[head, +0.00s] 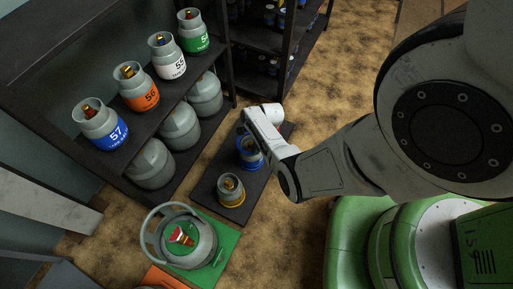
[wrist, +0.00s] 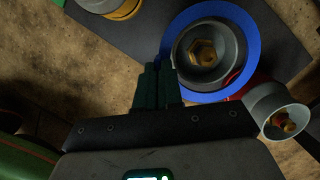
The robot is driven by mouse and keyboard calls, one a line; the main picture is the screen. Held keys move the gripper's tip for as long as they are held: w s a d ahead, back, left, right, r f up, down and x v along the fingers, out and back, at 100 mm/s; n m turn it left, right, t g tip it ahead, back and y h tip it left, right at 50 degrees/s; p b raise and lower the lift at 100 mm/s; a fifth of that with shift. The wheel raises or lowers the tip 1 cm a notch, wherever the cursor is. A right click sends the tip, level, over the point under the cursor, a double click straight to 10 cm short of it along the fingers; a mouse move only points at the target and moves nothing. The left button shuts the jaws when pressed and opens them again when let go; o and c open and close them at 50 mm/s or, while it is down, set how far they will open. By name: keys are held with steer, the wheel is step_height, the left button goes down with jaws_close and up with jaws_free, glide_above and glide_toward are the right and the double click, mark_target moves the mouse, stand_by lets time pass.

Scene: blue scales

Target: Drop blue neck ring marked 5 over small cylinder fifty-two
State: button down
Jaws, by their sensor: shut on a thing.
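My gripper (wrist: 160,72) is shut on the rim of a blue neck ring (wrist: 240,20). In the wrist view the ring encircles the top of a small grey cylinder (wrist: 182,65) with a brass valve. How far down the ring sits I cannot tell. In the head view this cylinder (head: 248,153) stands on a dark board (head: 207,187), partly hidden by my gripper (head: 243,128), with the ring's blue (head: 240,141) showing beside it. No number is readable on ring or cylinder.
A small cylinder with a yellow ring (head: 231,190) stands nearer on the board. Another small cylinder (wrist: 278,105) with red beside it is close by. A shelf (head: 175,120) of numbered cylinders stands at left. A large cylinder (head: 190,238) stands on a green mat (head: 222,255).

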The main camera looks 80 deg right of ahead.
steer(key=shift+f+b, duration=1)
steer(key=shift+f, duration=0.3)
steer(key=c, duration=1.2)
jaws_free()
steer(key=shift+r, duration=0.15)
steer(key=shift+r+p, duration=3.65)
steer(key=shift+p, duration=0.25)
